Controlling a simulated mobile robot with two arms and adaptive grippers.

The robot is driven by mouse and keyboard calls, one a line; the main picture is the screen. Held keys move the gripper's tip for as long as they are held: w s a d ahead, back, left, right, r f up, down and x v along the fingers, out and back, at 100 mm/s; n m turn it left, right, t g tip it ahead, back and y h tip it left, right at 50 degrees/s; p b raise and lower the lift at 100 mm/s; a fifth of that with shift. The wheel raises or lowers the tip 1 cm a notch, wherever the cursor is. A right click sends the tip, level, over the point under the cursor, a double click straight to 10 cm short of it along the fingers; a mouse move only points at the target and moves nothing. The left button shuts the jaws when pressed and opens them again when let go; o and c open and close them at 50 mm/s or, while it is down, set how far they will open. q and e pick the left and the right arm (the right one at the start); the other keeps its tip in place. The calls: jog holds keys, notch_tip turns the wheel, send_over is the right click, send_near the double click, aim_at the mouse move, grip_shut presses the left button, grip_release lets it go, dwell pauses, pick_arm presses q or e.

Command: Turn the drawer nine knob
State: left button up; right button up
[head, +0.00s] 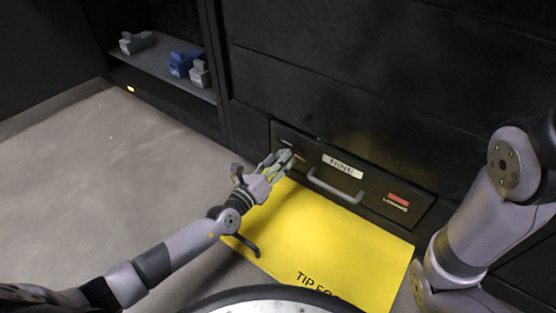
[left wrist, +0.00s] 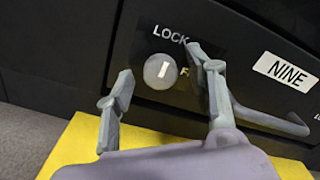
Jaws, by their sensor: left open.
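The drawer nine front (head: 375,200) is a low dark panel with a white NINE label (head: 342,166) and a grey bar handle (head: 335,190). Its round grey knob (left wrist: 161,71) shows in the left wrist view, with a short white mark. LOCK is printed above it; other lettering at its right is partly hidden by a finger. My left gripper (head: 279,161) is open at the drawer's left end. In the left wrist view its fingers (left wrist: 166,78) stand on either side of the knob; I cannot tell whether they touch it. My right gripper is out of view.
A yellow mat (head: 320,240) lies on the floor before the drawer. A red label (head: 398,200) is at the drawer's right end. The grey floor (head: 90,180) at left is clear.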

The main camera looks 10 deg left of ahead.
pick_arm(q)
jog(key=shift+w, duration=0.2)
jog(key=c, duration=1.2)
jog(key=shift+o, duration=0.2)
jog(key=shift+m, duration=0.3)
jog(key=m+p, duration=0.4)
jog(key=m, duration=1.3)
jog(key=shift+d, duration=0.1)
jog(key=shift+m, duration=0.3)
